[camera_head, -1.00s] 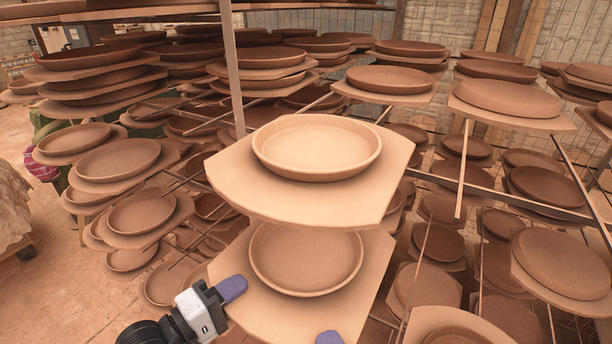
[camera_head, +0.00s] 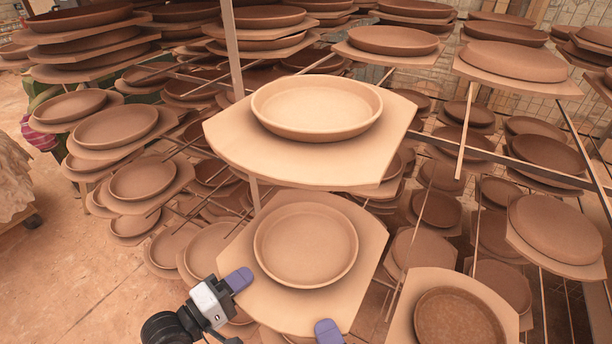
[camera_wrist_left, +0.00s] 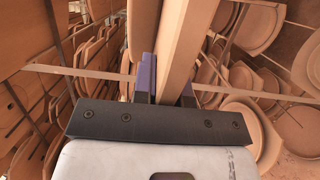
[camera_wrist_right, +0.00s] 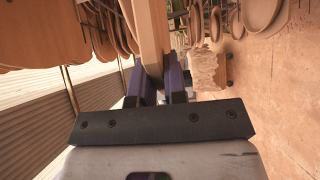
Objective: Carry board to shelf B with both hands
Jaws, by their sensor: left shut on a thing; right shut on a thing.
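The board (camera_head: 345,296) is a pale clay-coloured slab with cut corners, and it bears one round dish (camera_head: 305,245). My left gripper (camera_head: 237,280) is shut on its left edge, a purple fingertip lying on top. My right gripper (camera_head: 328,332) is shut on its near edge; only a fingertip shows at the bottom of the head view. In the left wrist view the board's edge (camera_wrist_left: 180,45) stands between the purple fingers, and in the right wrist view the edge (camera_wrist_right: 152,45) does too. I cannot tell which rack level is shelf B.
Another board (camera_head: 225,140) with a dish (camera_head: 316,108) sits just above and beyond the held one. A thin upright post (camera_head: 233,50) stands behind it. Loaded racks crowd both sides; a board with a darker dish (camera_head: 460,322) is close at right. Floor (camera_head: 90,270) shows at left.

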